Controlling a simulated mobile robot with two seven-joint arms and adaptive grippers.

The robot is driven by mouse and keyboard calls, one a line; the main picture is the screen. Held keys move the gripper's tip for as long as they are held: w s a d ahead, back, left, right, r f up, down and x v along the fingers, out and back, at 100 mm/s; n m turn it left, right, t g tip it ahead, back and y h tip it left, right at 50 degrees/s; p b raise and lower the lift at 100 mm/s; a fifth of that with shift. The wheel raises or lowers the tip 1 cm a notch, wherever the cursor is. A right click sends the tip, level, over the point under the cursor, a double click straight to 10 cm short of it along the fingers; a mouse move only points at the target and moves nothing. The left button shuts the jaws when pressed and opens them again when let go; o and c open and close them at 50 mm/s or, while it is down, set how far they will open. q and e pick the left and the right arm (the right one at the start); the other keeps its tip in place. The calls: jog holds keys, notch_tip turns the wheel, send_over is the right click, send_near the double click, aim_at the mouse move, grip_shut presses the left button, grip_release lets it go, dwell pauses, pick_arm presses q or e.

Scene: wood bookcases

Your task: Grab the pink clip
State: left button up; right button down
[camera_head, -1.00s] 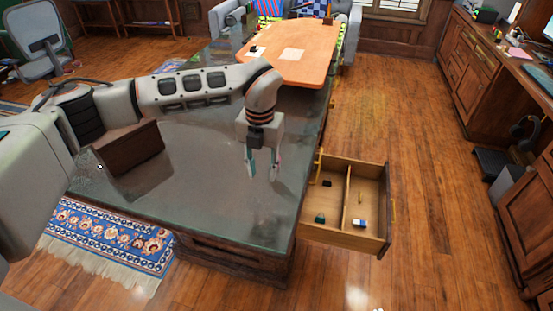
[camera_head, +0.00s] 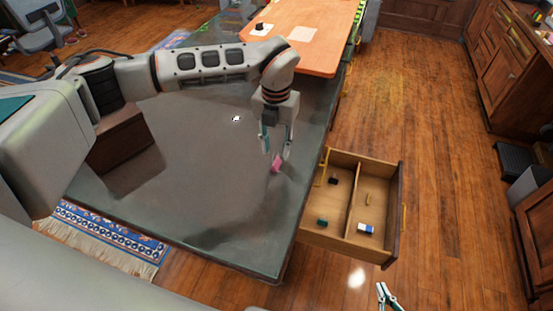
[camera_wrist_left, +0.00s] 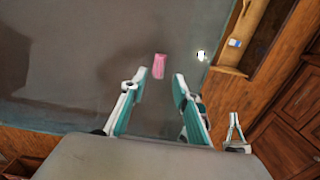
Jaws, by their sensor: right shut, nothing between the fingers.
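The pink clip (camera_head: 277,163) lies on the dark desk top (camera_head: 200,190), near the desk's right edge. In the left wrist view the clip (camera_wrist_left: 159,66) shows just beyond the fingertips, roughly in line with the gap between them. My left gripper (camera_head: 276,150) points down over the desk, right by the clip. Its fingers (camera_wrist_left: 154,82) are spread apart with nothing held between them. My right gripper (camera_head: 384,291) is low in the head view, in front of the open drawer and over the floor, shut and empty. It also shows in the left wrist view (camera_wrist_left: 234,120).
An open drawer (camera_head: 400,210) juts from the desk's right side. It holds a blue and white eraser (camera_head: 366,229), a green item (camera_head: 322,223) and other small things. An orange table top (camera_head: 325,55) stands behind. A brown box (camera_head: 120,140) is at the left.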

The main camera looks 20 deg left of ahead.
aim_at(276, 154)
pick_arm(q)
notch_tip(276, 154, down, 5)
jog(key=shift+w+a+f, duration=0.1)
jog(key=shift+c, duration=0.3)
grip_shut()
